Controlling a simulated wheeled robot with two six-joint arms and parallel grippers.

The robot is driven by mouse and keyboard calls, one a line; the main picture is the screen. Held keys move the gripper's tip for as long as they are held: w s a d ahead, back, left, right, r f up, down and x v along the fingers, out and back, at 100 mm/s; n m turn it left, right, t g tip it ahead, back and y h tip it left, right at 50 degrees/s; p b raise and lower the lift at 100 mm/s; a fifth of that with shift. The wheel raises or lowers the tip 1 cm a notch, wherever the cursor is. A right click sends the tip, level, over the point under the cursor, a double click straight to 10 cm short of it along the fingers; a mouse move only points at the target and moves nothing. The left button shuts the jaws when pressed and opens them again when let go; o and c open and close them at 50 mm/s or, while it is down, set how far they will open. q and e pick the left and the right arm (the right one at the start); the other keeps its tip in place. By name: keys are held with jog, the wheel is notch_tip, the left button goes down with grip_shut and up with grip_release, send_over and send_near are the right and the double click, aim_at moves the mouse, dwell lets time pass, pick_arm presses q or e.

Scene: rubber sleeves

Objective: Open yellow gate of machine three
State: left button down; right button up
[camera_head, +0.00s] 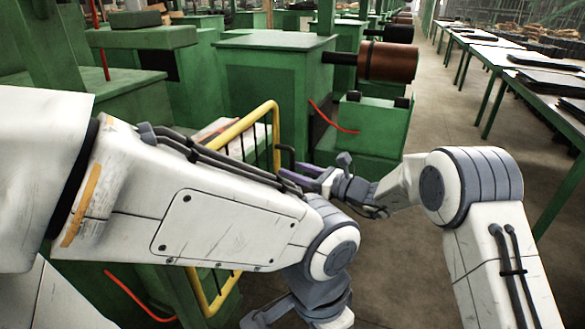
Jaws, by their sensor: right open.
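The yellow gate (240,127) has a tubular frame with thin black bars and stands among the green machines. My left arm covers its middle, and its lower yellow rail shows again below the arm. A dark, handle-like piece sits at the gate's right post. My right gripper (303,176) is open, with purplish fingers pointing left, just right of and below that post. I cannot tell whether it touches the gate. My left gripper (290,316) is at the bottom edge, mostly cut off, and its fingers do not show clearly.
Green machines (275,85) fill the left and middle, one bearing a copper-brown roller (388,61). A row of tables (490,52) with dark sheets lines the right side. The concrete floor (430,110) between is clear. Red cables hang near the machines.

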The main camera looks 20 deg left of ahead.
jog(key=shift+a, duration=0.25)
grip_shut()
dwell(1.4)
